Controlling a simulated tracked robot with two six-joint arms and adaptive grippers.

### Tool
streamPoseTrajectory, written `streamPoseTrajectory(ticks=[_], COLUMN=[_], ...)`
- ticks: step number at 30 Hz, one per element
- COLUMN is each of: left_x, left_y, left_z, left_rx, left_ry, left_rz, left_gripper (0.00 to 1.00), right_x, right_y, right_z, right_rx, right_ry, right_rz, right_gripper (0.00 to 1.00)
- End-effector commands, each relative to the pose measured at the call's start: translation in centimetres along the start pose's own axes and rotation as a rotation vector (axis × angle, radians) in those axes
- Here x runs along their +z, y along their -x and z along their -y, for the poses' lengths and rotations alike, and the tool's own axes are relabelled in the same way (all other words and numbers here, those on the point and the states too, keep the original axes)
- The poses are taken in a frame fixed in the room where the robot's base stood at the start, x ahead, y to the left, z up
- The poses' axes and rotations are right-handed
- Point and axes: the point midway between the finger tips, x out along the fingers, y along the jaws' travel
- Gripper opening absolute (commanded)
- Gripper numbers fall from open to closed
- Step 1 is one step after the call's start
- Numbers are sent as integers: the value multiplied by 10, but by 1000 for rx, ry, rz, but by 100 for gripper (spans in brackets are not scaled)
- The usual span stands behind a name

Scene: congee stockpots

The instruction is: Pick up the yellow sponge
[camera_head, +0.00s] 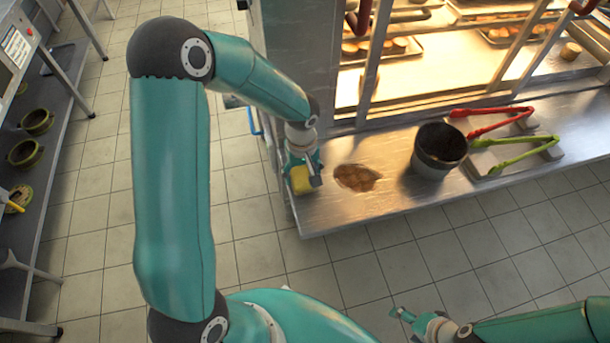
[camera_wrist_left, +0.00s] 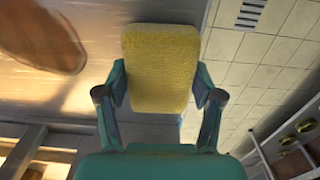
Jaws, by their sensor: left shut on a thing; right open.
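The yellow sponge (camera_head: 301,180) is at the left end of the steel counter in the head view. It fills the upper middle of the left wrist view (camera_wrist_left: 162,68). My left gripper (camera_head: 304,172) is shut on it, with one finger on each side of the sponge (camera_wrist_left: 162,90). In the wrist view the sponge sits over the counter's edge region, and I cannot tell whether it touches the counter. My right gripper (camera_head: 415,318) is open and empty at the bottom of the head view, away from the counter.
A brown spill (camera_head: 357,177) lies on the steel counter (camera_head: 345,212) right of the sponge. A dark metal pot (camera_head: 438,150) stands further right. Red tongs (camera_head: 493,120) and green tongs (camera_head: 516,152) lie on trays. A lit cabinet (camera_head: 425,80) stands behind. Tiled floor lies in front.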

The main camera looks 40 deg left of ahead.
Motion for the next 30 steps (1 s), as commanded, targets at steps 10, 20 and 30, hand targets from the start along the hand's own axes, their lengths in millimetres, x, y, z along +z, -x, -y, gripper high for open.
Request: streamPoseTrajectory(ticks=[10,20,30], left_x=[-1,-1,0], left_y=[61,150,191], left_z=[-1,-1,-1], left_rx=[5,5,0], left_ry=[0,0,-1], left_rz=[-6,-5,-1], left_gripper=[33,33,33], right_x=[0,0,0], right_y=[9,19,23], right_z=[3,7,8], right_rx=[0,0,0], right_ry=[0,0,0], right_rz=[0,0,0], right_gripper=[76,76,76])
